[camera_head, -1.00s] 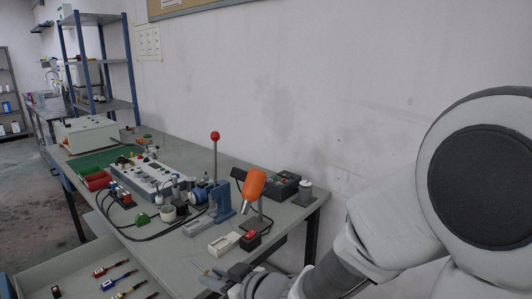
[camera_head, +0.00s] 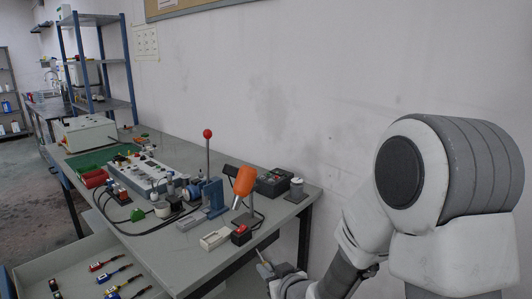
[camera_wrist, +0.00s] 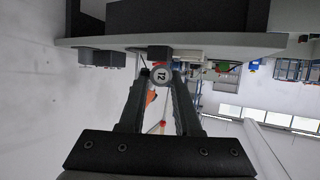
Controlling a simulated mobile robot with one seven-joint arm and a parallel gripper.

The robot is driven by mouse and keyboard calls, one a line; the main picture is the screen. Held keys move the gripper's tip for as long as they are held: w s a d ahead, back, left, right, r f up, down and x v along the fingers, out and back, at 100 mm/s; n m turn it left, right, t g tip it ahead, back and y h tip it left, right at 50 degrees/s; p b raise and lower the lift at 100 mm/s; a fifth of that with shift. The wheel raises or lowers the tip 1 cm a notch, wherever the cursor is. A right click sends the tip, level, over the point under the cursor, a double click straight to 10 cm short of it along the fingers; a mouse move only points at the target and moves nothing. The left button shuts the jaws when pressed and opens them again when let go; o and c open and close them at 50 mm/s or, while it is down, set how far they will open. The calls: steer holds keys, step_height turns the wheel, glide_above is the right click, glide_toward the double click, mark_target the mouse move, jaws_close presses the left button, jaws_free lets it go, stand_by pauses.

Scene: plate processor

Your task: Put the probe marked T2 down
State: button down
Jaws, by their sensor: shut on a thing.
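The probe marked T2 (camera_wrist: 162,76) shows in the wrist view as a round pale end face with dark lettering, between the fingertips of my gripper (camera_wrist: 161,92). My gripper is shut on it; the rest of its body is mostly hidden behind that face. In the head view my gripper (camera_head: 272,269) is at the bottom centre, off the right front edge of the workbench (camera_head: 185,262). A thin, pale tip sticks up from it, too small to make out clearly.
An open drawer (camera_head: 38,278) at lower left holds several coloured probes (camera_head: 112,275). On the bench, near my gripper, are a white tray (camera_head: 214,239), a red-topped block (camera_head: 241,234), an orange tool (camera_head: 244,182) and a blue lever press (camera_head: 213,195). The bench's front strip is bare.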

steer(key=w+d+f+m+t+h, duration=0.15)
steer(key=d+f+m+h, duration=0.45)
steer(key=d, duration=0.8)
step_height(320, 180, up, 12)
steer(key=n+p, duration=0.1)
steer(key=p, duration=1.1)
steer(key=shift+w+a+y+p, duration=0.3)
steer(key=shift+a+y, duration=0.1)
steer(key=shift+f, duration=0.1)
